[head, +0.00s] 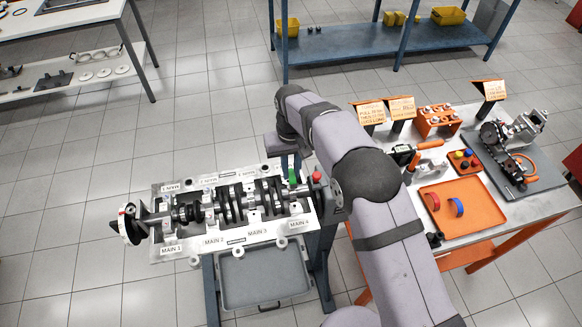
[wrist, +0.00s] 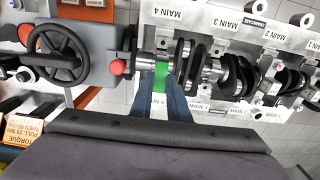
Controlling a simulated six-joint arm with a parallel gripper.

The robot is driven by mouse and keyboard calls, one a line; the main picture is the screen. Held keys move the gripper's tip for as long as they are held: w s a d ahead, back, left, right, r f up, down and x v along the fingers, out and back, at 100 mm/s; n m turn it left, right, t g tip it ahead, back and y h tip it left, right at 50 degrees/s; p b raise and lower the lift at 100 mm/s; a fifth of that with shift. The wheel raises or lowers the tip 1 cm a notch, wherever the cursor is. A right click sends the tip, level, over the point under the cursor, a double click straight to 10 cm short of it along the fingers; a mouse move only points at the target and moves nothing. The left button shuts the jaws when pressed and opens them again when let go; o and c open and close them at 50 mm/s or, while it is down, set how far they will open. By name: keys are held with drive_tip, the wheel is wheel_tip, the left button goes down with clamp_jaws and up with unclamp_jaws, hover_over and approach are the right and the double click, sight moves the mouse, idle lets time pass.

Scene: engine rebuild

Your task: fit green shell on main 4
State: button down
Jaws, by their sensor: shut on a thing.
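My gripper (wrist: 165,92) is shut on the green shell (wrist: 161,74), a thin curved piece at its fingertips. In the wrist view the shell overlaps the crankshaft's end journal (wrist: 147,62) in line with the MAIN 4 labels. I cannot tell whether it touches the journal. In the head view the green shell (head: 292,178) shows as a small upright patch at the far side of the MAIN 4 end of the engine block (head: 185,252). My arm hides part of this area. The crankshaft (head: 228,206) lies along the block.
An orange tray (head: 480,212) on the right bench holds a red shell (head: 432,201) and a blue shell (head: 457,207). A red button (head: 317,177) stands close beside the MAIN 4 end. A grey tray (head: 265,275) sits below the block.

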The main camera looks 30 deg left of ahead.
sight(291, 173)
drive_tip(key=shift+f+b, duration=1.05)
drive_tip(key=shift+f, duration=0.75)
drive_tip(key=shift+f+b, duration=0.75)
drive_tip(key=shift+f, duration=0.75)
idle(1.7)
drive_tip(key=shift+r, duration=0.3)
idle(1.8)
idle(0.3)
drive_tip(key=c, duration=1.9)
unclamp_jaws()
drive_tip(key=shift+c, duration=0.2)
